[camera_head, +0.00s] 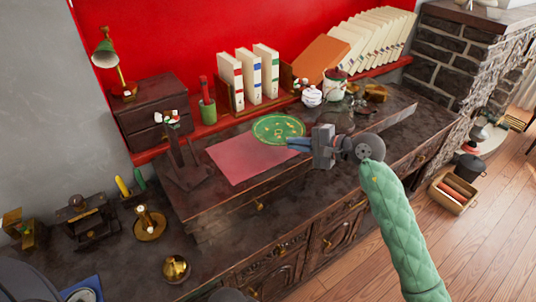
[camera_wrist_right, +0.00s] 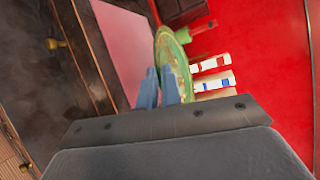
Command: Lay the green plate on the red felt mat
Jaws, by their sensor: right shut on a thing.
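The green plate (camera_head: 278,129) has a light pattern on its face and appears over the far right edge of the mat. The flat red felt mat (camera_head: 245,162) lies on the dark wooden top, its near part bare. My right gripper (camera_head: 292,144) reaches in from the right and is shut on the plate's near rim. In the right wrist view the blue fingertips (camera_wrist_right: 160,86) meet at the plate's edge (camera_wrist_right: 177,62), with the mat (camera_wrist_right: 125,35) beside it. I cannot tell whether the plate touches the mat. My left gripper is not visible.
Binders (camera_head: 247,76) and a green pen cup (camera_head: 208,111) stand behind. A dark stand (camera_head: 187,165) is left of the mat. A white teapot (camera_head: 311,96) and a pot (camera_head: 335,86) are at the back right. Brass pieces (camera_head: 149,223) stand on the lower left surface.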

